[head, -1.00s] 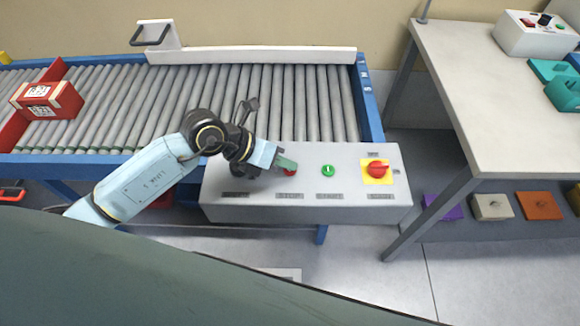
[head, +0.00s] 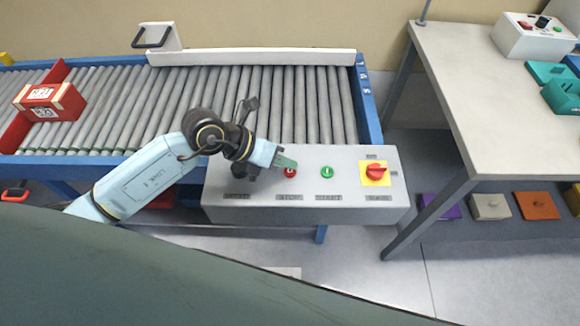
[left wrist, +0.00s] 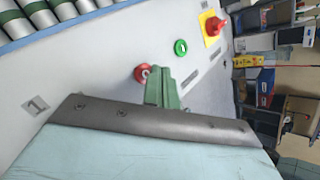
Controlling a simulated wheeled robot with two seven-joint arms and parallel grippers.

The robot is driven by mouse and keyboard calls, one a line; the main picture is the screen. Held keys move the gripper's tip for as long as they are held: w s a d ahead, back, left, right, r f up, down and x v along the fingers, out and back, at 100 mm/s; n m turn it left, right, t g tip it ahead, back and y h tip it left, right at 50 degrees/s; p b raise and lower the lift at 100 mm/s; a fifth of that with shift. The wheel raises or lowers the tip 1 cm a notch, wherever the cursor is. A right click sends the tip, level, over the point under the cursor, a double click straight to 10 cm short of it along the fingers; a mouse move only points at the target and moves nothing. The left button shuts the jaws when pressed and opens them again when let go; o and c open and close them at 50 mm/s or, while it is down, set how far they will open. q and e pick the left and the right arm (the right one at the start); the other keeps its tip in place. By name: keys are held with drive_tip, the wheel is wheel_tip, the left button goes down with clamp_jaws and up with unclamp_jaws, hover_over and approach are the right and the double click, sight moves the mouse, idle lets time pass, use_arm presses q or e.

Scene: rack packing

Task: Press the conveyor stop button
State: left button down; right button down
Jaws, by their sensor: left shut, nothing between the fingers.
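A light grey control box (head: 300,210) stands in front of the conveyor. It carries a red stop button (head: 290,172), a green start button (head: 327,172) and a red rotary switch on a yellow plate (head: 376,172). My left gripper (head: 291,164) is shut and empty, its green fingertips right by the upper edge of the red button. In the left wrist view the shut fingers (left wrist: 164,88) are beside the red button (left wrist: 142,73), which shows partly uncovered; I cannot tell whether they touch. The green button (left wrist: 181,47) is clear of them. My right gripper is not in view.
The roller conveyor (head: 300,105) with a blue frame runs behind the box. A red carton (head: 50,100) lies on it at the left, by a red divider. A grey table (head: 500,110) stands at the right, with coloured blocks below it.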

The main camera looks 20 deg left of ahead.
sight(285, 172)
use_arm(q)
wheel_tip(285, 172, up, 5)
drive_tip(key=p, duration=0.5)
drive_tip(key=shift+r, duration=0.1)
idle(0.7)
